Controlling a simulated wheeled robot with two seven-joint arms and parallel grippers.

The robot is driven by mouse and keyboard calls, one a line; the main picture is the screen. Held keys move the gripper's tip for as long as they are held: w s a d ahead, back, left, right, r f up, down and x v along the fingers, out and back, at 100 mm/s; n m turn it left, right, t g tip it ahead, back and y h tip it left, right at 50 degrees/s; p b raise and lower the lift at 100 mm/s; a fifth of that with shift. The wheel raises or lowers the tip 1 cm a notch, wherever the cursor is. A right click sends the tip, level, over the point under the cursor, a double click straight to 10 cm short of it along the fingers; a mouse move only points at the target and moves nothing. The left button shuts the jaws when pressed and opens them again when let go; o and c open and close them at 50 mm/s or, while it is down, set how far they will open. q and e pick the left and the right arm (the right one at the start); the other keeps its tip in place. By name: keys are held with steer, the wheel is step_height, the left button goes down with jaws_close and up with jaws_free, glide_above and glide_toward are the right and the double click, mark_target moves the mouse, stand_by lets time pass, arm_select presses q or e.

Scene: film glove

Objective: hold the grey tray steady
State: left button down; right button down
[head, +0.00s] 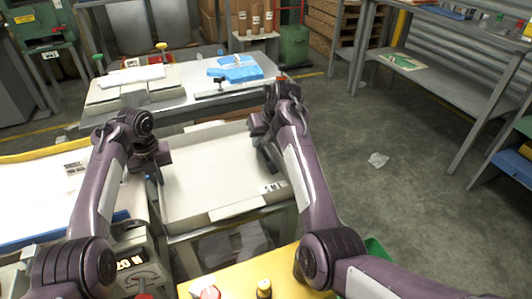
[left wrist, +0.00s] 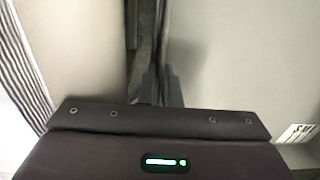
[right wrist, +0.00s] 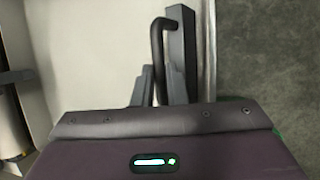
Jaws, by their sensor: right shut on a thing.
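The grey tray (head: 235,208) is a wide, shallow, pale tray on a stand between my arms, with a label at its front right corner. It also shows in the left wrist view (left wrist: 235,75) and the right wrist view (right wrist: 85,60). My right gripper (head: 268,160) is at the tray's right side. In the right wrist view its fingers (right wrist: 158,88) are shut on a dark bar handle (right wrist: 156,45). My left gripper (head: 158,172) is at the tray's left edge. In the left wrist view its fingers (left wrist: 161,88) are close together, and what lies between them is unclear.
A metal table (head: 190,97) behind the tray carries a blue wrapped item (head: 236,68) and pale sheets. A yellow surface (head: 240,280) with small items is at the front. Shelving (head: 450,60) stands right. The floor on the right is open, with a scrap (head: 378,159).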

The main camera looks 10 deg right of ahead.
steer(key=shift+s+a+r, duration=0.1)
steer(key=shift+a, duration=0.7)
steer(key=shift+s+a+r, duration=0.1)
steer(key=shift+a, duration=0.7)
stand_by(1.4)
stand_by(0.4)
steer(key=c, duration=1.4)
jaws_free()
steer(key=shift+f, duration=0.1)
steer(key=shift+o, duration=0.2)
steer(key=shift+s, duration=0.1)
steer(key=v, duration=1.2)
arm_select(q)
steer(key=c, duration=1.6)
jaws_free()
arm_select(e)
steer(key=shift+d, duration=0.1)
